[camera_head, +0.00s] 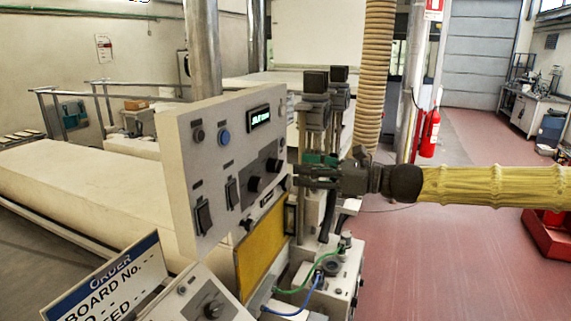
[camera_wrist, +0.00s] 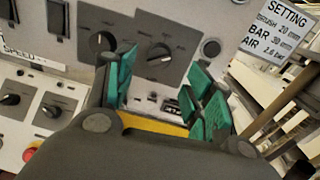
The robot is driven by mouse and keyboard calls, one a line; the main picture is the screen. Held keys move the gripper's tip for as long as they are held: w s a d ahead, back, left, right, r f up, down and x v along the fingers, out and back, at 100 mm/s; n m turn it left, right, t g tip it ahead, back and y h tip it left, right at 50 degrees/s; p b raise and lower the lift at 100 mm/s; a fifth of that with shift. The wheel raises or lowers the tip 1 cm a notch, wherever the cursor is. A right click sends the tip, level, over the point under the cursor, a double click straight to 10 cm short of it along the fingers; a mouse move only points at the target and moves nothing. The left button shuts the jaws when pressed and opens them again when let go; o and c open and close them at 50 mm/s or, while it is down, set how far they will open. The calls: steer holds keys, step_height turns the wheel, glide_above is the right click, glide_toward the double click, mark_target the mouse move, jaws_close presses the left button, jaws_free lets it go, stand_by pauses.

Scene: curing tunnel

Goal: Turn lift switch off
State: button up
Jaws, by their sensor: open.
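A light control panel (camera_head: 178,150) stands in the middle of the head view. It bears two dark rocker switches, the lower-left one (camera_head: 203,214) and the one right of it (camera_head: 231,192). A small dark switch (camera_head: 265,198) sits low on its right side; a small dark fitting (camera_wrist: 172,105) shows between my fingers in the wrist view. I cannot read which control is marked lift. My gripper (camera_head: 298,176) is at the panel's right edge. In the wrist view my gripper (camera_wrist: 165,88) has its green-padded fingers wide apart, with nothing held. Its fingers hide part of the panel.
A lower console (camera_head: 195,297) and an order sign (camera_head: 112,285) stand in front. A sign (camera_wrist: 283,35) is at right. Open red floor (camera_head: 450,260) lies right.

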mark_target(282, 166)
steer(key=shift+p+x, duration=0.75)
steer(key=shift+x, duration=2.05)
steer(key=c, duration=1)
